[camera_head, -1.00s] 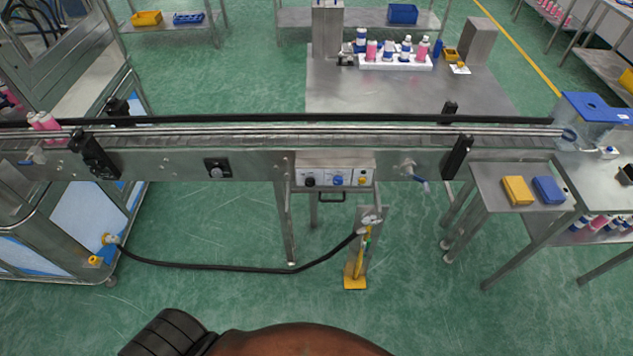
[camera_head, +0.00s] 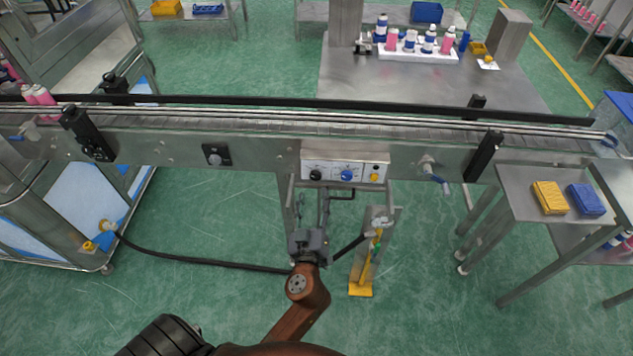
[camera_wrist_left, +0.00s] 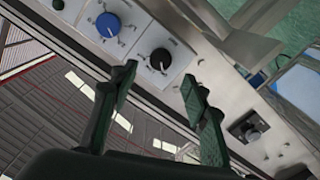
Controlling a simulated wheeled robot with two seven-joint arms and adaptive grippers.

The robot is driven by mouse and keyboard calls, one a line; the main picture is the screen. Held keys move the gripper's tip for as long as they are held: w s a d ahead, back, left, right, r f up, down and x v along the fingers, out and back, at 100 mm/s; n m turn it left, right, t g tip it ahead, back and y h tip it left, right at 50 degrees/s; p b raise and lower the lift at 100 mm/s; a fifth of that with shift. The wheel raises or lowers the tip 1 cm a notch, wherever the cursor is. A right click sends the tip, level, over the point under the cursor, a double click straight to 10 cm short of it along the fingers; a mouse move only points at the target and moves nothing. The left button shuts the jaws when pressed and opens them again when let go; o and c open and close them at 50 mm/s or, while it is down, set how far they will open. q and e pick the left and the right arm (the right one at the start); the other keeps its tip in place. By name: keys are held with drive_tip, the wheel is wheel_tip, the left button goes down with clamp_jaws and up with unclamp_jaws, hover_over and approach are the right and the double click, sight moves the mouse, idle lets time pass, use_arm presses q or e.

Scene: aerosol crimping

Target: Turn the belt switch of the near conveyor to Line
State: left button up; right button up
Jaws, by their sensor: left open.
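The near conveyor (camera_head: 250,140) crosses the head view. Its front carries a white control box (camera_head: 345,168) with a black knob (camera_head: 316,174), a blue knob (camera_head: 346,175) and a yellow button (camera_head: 375,177). In the left wrist view the black knob (camera_wrist_left: 160,60) lies just beyond the fingertips and the blue knob (camera_wrist_left: 108,25) is up and left of it. The knob labels are too small to read. My left gripper (camera_head: 324,200) is open and empty, below the box; its two fingers (camera_wrist_left: 160,86) are apart and do not visibly touch a knob. My right gripper is not in view.
Another black knob (camera_head: 215,155) sits on the conveyor's side to the left. A handle (camera_head: 342,194) hangs under the box. A yellow-footed stand (camera_head: 362,265) with a black hose is right of my arm. A side table (camera_head: 520,180) holds yellow and blue blocks.

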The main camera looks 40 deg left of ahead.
sight(315, 178)
use_arm(q)
drive_tip(key=x, duration=0.7)
drive_tip(key=shift+f, duration=0.1)
drive_tip(key=shift+d, duration=0.1)
drive_tip(key=shift+c, duration=0.2)
drive_tip(key=c, duration=1.1)
